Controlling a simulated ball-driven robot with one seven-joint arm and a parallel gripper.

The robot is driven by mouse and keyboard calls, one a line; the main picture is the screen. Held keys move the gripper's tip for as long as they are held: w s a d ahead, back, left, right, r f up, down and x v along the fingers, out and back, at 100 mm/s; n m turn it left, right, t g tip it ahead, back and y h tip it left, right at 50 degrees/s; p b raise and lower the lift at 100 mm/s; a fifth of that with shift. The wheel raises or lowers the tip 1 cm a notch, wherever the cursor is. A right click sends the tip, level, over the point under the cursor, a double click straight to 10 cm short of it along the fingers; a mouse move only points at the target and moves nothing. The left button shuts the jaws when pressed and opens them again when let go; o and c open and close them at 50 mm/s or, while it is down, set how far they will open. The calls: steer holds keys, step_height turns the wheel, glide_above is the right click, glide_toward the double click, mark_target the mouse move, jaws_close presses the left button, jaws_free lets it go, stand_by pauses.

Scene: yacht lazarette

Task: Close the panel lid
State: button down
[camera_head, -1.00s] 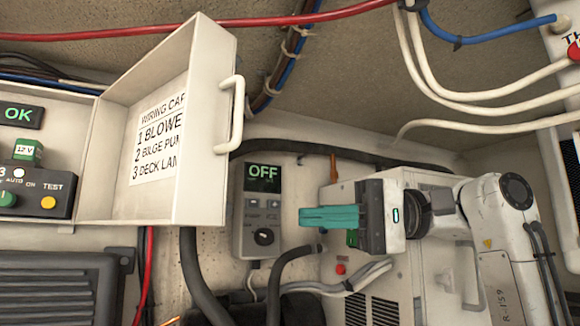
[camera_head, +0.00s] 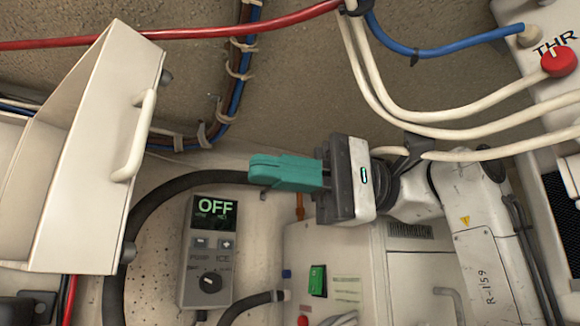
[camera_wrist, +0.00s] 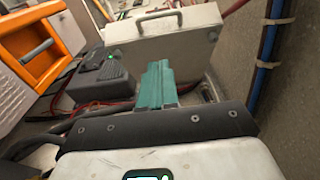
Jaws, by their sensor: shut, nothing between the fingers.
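The panel lid (camera_head: 97,150) is a cream box-shaped cover that stands swung open at the left of the head view. Its pale handle (camera_head: 136,137) is on the side facing my gripper. In the wrist view the lid (camera_wrist: 165,45) is ahead of my fingers, with its handle (camera_wrist: 158,17) along the top. My gripper (camera_head: 252,170) has teal fingers pressed together and empty. It is to the right of the lid and handle, apart from both. The panel box behind the lid shows only in part at the left edge.
A grey control box (camera_head: 208,252) reading OFF is below my gripper. A red cable (camera_head: 240,31) and blue and brown cables (camera_head: 236,80) run along the back wall. White cables (camera_head: 440,105) hang above my arm. A cream unit with a green switch (camera_head: 317,281) is below.

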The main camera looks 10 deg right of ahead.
steer(key=s+a+p, duration=0.1)
steer(key=s+a, duration=0.3)
steer(key=a, duration=0.4)
steer(key=shift+a+p, duration=0.2)
steer(key=shift+p, duration=0.15)
steer(key=shift+s, duration=0.15)
